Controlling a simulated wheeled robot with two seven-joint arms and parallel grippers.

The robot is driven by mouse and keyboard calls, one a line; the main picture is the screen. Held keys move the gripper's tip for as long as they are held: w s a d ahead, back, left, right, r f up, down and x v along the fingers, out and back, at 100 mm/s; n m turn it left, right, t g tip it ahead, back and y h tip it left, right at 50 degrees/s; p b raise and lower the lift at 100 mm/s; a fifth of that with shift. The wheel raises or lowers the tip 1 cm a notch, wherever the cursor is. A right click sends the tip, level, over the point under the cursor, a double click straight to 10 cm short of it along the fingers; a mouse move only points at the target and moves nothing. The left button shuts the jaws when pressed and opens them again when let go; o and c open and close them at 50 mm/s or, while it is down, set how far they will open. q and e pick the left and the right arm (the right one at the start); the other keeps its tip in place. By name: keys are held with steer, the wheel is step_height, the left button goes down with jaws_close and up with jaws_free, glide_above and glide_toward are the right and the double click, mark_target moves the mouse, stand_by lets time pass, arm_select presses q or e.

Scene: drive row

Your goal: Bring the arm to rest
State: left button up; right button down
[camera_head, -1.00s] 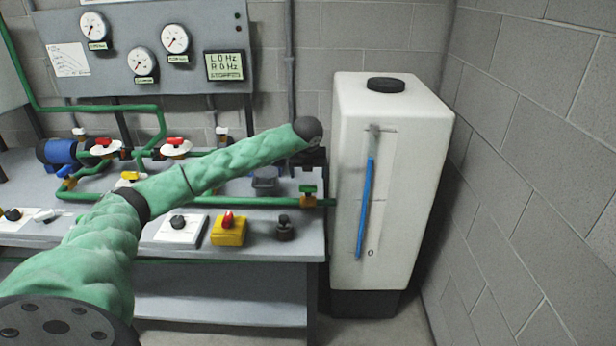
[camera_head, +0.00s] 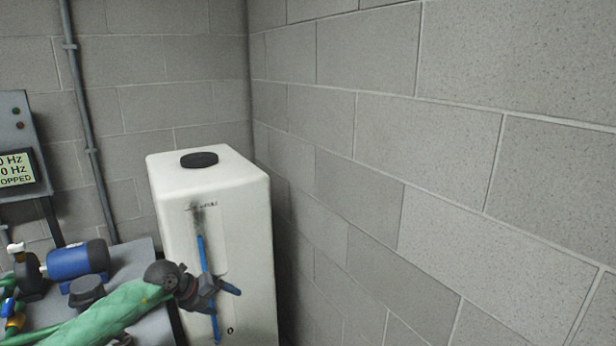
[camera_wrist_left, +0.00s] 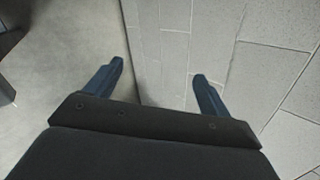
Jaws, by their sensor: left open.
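My left arm (camera_head: 105,312), in a green sleeve, comes in from the lower left in the head view. Its gripper (camera_head: 222,298) is in front of the white tank's face and partly covers the blue level strip there. The left wrist view shows the gripper (camera_wrist_left: 158,88) open, with two dark blue fingers well apart and nothing between them. Pale floor and block wall show beyond the fingers. Whether the gripper touches the tank cannot be told. My right gripper is not in view.
The white tank (camera_head: 166,200) with a black cap (camera_head: 199,160) stands in the corner against the grey block wall (camera_head: 430,150). A blue motor (camera_head: 78,261) sits on the bench at left. A panel display (camera_head: 16,171) shows at the left edge.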

arm_select(q)
steer(key=s+d+r+n+t+h, duration=0.3)
steer(key=s+d+n+t+h, duration=0.15)
steer(key=d, duration=0.35)
steer(key=s+d+r+n+t+h, duration=0.3)
steer(key=s+d+r+n+t, duration=0.15)
steer(key=d, duration=0.35)
steer(key=s+a+f+n+y, duration=0.4)
steer(key=s+f+n+y, duration=0.35)
steer(key=n, duration=0.25)
steer(key=s+a+f+n+y, duration=0.55)
steer(key=f+n+y, duration=0.25)
steer(key=n, duration=0.2)
steer(key=s+d+f+g+h, duration=0.1)
steer(key=s+f+g, duration=0.2)
steer(key=s, duration=0.5)
steer(key=s+d+f+n+g, duration=0.1)
steer(key=s+d+f+g, duration=0.1)
steer(key=s+g, duration=0.3)
steer(key=s+d+f+g+h+p, duration=0.1)
steer(key=s+f+g, duration=0.3)
steer(key=s, duration=0.9)
steer(key=shift+s+d+f+h, duration=0.15)
steer(key=shift+d+f+h, duration=0.1)
steer(key=shift+d+h, duration=0.05)
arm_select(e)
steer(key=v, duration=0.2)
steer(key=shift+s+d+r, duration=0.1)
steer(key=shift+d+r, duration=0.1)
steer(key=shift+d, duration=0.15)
